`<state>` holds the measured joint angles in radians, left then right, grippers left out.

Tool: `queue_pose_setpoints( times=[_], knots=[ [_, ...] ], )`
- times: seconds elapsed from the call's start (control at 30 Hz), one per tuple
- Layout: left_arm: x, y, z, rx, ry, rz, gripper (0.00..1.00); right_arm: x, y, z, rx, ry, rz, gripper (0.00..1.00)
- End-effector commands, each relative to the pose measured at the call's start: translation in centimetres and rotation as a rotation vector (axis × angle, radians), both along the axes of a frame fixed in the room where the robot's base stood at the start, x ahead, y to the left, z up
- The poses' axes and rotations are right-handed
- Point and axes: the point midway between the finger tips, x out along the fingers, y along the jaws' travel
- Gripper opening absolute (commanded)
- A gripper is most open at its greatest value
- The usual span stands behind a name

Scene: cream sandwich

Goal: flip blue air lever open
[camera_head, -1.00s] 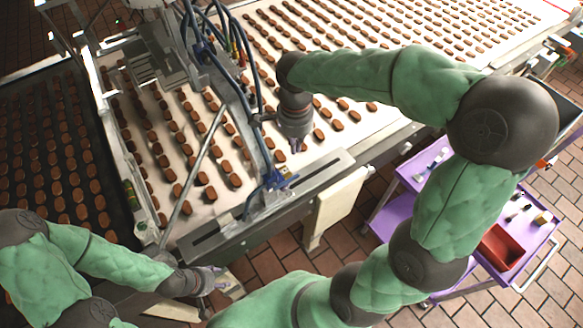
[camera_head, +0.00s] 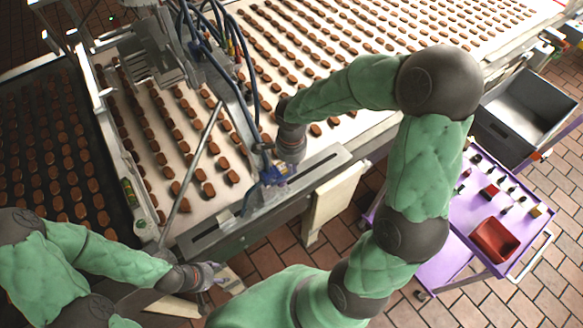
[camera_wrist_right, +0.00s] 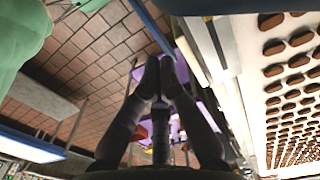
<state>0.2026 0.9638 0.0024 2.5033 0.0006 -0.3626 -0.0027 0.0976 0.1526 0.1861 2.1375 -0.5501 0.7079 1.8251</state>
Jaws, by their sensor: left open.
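The blue air fitting with its lever (camera_head: 273,175) is at the front edge of the conveyor, at the foot of the metal post. My right gripper (camera_head: 278,167) is right at it from above, and its wrist partly covers it. I cannot tell the lever's position or whether the fingers touch it. In the right wrist view the two dark fingers (camera_wrist_right: 159,72) converge with their tips together, and nothing is clearly held. My left gripper (camera_head: 212,278) is low at the left, open and empty, away from the lever.
Blue hoses (camera_head: 210,40) run down the machine's post. The conveyor (camera_head: 330,150) carries rows of brown biscuits. A purple cart (camera_head: 455,250) with a red tray (camera_head: 494,240) and a grey bin (camera_head: 522,112) stand to the right. Brick floor is free between cart and conveyor.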

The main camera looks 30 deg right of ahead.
Motion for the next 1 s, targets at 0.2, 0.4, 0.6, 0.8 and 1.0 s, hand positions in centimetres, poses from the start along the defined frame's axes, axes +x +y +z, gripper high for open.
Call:
queue_pose_setpoints(
  times=[0.2,0.4,0.6,0.8,1.0],
  knots=[
    [0.0,0.0,0.2,0.0,0.0,0.0,0.55,0.0,0.0,-1.6,0.0,0.001,0.0,0.0],
    [0.0,0.0,0.2,0.0,0.0,0.0,0.55,0.0,0.0,-1.8,0.0,-0.001,0.0,0.0],
    [0.0,0.0,0.2,0.0,0.0,0.0,0.55,0.0,0.0,-1.8,0.0,0.0,0.0,0.0],
    [0.0,0.0,0.5,0.0,0.0,0.0,0.55,0.0,-0.2,-1.9,0.022,0.003,-0.002,0.0],
    [0.0,0.0,0.8,0.0,0.0,0.0,0.55,0.0,-0.2,-2.1,0.053,0.004,-0.002,0.0]
  ],
)
